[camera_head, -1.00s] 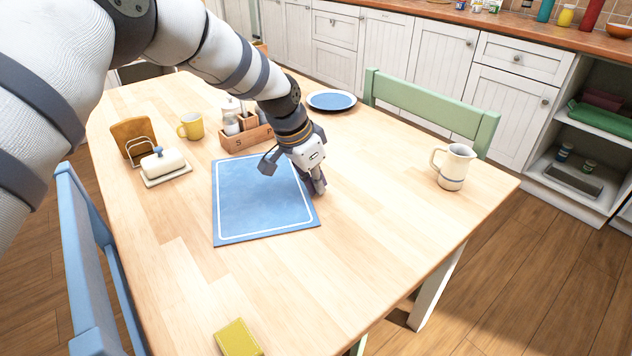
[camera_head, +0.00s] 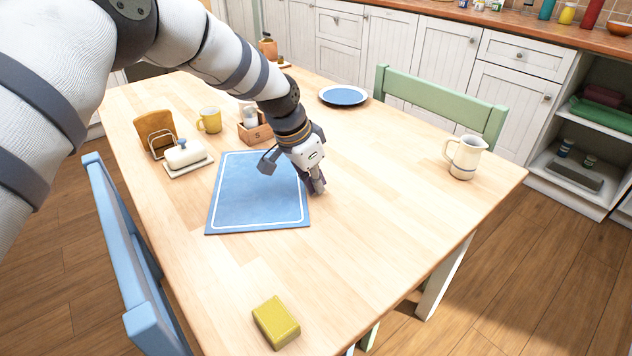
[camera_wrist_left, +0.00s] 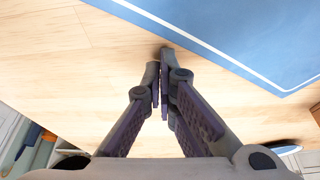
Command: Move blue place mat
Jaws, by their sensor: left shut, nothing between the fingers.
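The blue place mat (camera_head: 250,195) with a white border line lies flat on the wooden table, left of the middle. My left gripper (camera_head: 318,187) is at the mat's right edge, pointing down near the tabletop, shut and empty. In the left wrist view the closed fingertips (camera_wrist_left: 163,58) are over bare wood beside the mat (camera_wrist_left: 260,35), which shows at upper right. I cannot tell whether the fingers touch its edge. The gripper and wrist hide the mat's far right corner. My right gripper is not in view.
A butter dish (camera_head: 186,154), toast rack (camera_head: 157,134), yellow mug (camera_head: 209,121) and wooden condiment caddy (camera_head: 253,132) stand left of and behind the mat. A blue plate (camera_head: 343,96), jug (camera_head: 463,158) and yellow sponge (camera_head: 276,322) sit elsewhere. The table right of the mat is clear.

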